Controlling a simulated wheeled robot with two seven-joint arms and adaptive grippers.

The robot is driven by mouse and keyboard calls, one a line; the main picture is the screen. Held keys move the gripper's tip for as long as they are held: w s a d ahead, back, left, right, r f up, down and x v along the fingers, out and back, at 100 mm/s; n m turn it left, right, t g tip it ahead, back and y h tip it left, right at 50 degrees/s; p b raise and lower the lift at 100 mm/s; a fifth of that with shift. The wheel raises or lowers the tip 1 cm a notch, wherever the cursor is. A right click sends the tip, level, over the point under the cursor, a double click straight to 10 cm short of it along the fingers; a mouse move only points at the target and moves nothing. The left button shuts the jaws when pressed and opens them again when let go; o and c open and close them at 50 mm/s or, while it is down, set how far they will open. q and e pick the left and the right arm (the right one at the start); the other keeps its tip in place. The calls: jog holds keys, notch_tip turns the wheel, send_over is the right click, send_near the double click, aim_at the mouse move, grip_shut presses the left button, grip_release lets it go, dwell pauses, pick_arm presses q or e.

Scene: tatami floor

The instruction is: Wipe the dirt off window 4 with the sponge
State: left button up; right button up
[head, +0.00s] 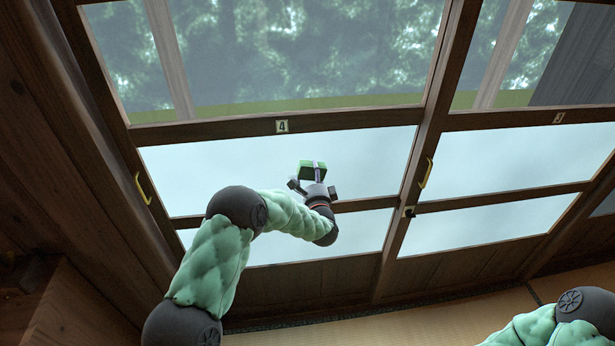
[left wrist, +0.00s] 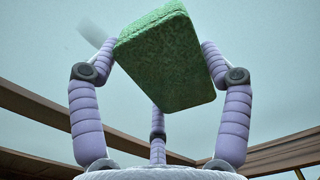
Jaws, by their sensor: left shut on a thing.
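Window 4 (head: 230,170) carries a small label "4" (head: 282,126) on its crossbar, with clear glass above and frosted pale panes below. My left gripper (head: 314,174) is in front of the upper frosted pane, shut on the green sponge (head: 305,168). In the left wrist view the sponge (left wrist: 172,58) sits tilted between the lilac fingers. I cannot tell whether it touches the glass. A faint grey smear (left wrist: 97,46) shows beside the sponge in the left wrist view; it may be dirt. No dirt is clear in the head view. My right gripper is out of view.
Window 3, with its label (head: 558,118), stands to the right past a dark wooden post. Yellow handles (head: 143,189) (head: 426,174) sit on the frames. A dark wooden wall is at left. Tatami (head: 420,305) lies below.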

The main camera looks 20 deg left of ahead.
pick_arm(q)
jog(key=shift+s, duration=0.1)
jog(key=shift+p+v, duration=0.65)
jog(key=shift+v, duration=0.95)
jog(key=shift+p+v, duration=0.4)
jog(key=shift+v, duration=0.95)
jog(key=p+v, duration=0.1)
jog(key=v, duration=0.2)
jog(key=shift+f, duration=0.1)
